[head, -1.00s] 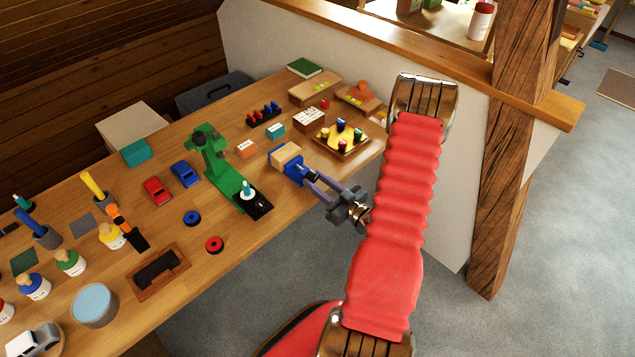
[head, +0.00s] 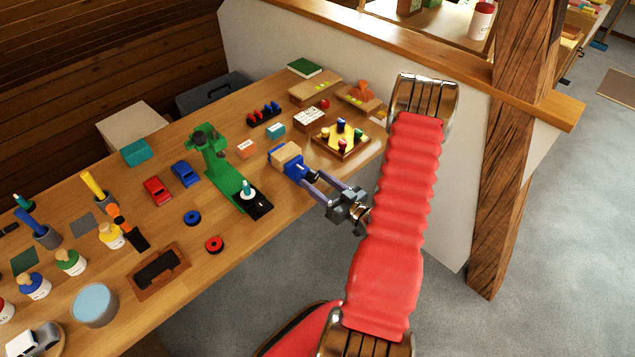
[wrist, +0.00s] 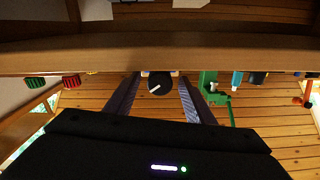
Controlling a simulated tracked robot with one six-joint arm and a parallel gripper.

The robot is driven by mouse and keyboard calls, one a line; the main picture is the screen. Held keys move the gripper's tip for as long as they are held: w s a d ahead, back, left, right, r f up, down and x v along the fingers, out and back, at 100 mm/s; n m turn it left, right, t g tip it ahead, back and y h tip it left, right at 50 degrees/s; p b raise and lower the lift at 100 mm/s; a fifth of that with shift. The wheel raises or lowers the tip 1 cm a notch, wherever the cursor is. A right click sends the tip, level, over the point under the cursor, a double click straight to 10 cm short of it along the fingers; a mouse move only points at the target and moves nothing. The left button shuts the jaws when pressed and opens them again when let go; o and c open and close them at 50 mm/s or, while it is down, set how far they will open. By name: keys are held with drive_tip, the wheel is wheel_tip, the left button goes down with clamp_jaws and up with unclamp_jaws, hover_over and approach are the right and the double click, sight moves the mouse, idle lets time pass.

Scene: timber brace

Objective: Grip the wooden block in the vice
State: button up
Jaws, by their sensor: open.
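A pale wooden block (head: 286,152) sits at the top of a blue vice (head: 294,168) on the right part of the bench. I cannot tell from here whether the jaws touch the block on both sides. The vice's dark round knob (wrist: 159,84), with a white mark, faces me in the wrist view. My gripper (head: 319,186) is open at the front of the vice. In the wrist view its two fingers (wrist: 158,90) stand on either side of the knob, with a visible gap to each side.
A green press (head: 222,172) stands left of the vice. A wooden tray with coloured pegs (head: 340,140) lies to its right, close to my arm. Small boxes (head: 275,130) sit behind. A wooden post (head: 505,150) rises at the right.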

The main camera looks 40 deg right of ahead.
drive_tip(key=s, duration=1.3)
drive_tip(key=shift+s+d, duration=0.15)
drive_tip(key=shift+s, duration=0.25)
drive_tip(key=n, duration=0.6)
drive_tip(key=shift+s, duration=0.25)
drive_tip(key=shift+w, duration=0.15)
drive_tip(key=shift+w, duration=6.75)
